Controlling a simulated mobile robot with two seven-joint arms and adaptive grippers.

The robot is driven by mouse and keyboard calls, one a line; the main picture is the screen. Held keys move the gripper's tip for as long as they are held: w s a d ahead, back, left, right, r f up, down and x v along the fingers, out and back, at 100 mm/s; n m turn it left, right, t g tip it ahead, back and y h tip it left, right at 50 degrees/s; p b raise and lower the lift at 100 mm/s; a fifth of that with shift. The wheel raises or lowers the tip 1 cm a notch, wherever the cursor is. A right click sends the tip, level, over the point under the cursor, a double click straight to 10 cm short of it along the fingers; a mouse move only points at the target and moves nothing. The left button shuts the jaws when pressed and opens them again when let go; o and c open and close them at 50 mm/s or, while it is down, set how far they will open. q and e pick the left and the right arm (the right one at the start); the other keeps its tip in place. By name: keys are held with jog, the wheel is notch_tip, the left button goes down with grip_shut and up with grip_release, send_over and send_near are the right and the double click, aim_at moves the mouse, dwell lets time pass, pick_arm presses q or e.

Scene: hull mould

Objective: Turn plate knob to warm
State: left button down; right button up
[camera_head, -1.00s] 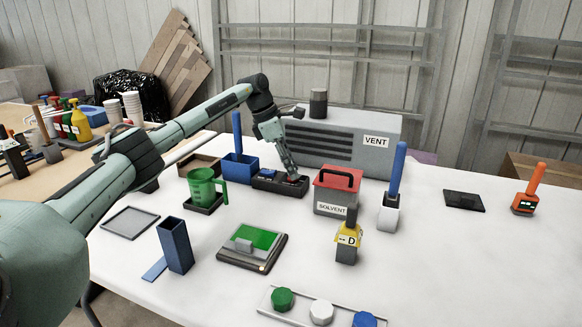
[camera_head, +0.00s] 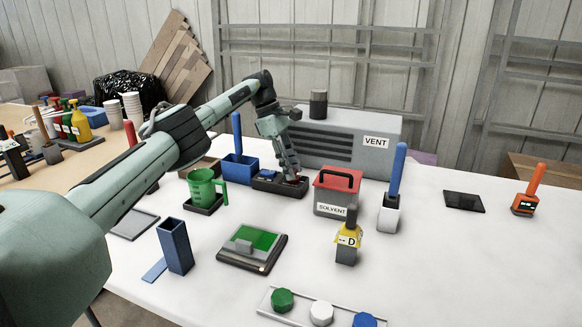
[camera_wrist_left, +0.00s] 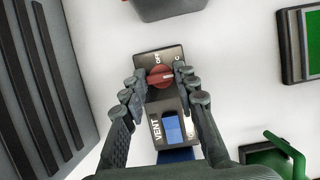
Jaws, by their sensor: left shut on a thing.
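A dark control box (camera_head: 263,187) stands in front of the vent unit. In the left wrist view the box (camera_wrist_left: 155,60) carries a red round knob (camera_wrist_left: 160,76) with a pale pointer mark, a blue switch (camera_wrist_left: 174,129) and a VENT label. Small lettering beside the knob is partly covered and hard to read. My left gripper (camera_head: 290,175) points down at the box's right end. In the wrist view my left gripper (camera_wrist_left: 160,82) has its fingers on both sides of the red knob and is shut on it. My right gripper is not in view.
The grey vent unit (camera_head: 350,142) stands behind the box. A red-lidded solvent container (camera_head: 337,200) is close on the right, and a green jug (camera_head: 203,186) and blue bin (camera_head: 240,168) on the left. A flat black plate (camera_head: 463,202) lies farther right.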

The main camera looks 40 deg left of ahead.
pick_arm(q)
jog(key=c, duration=1.2)
grip_release()
jog(key=shift+o, duration=0.2)
notch_tip(320, 180, up, 10)
jog(key=shift+s, duration=0.1)
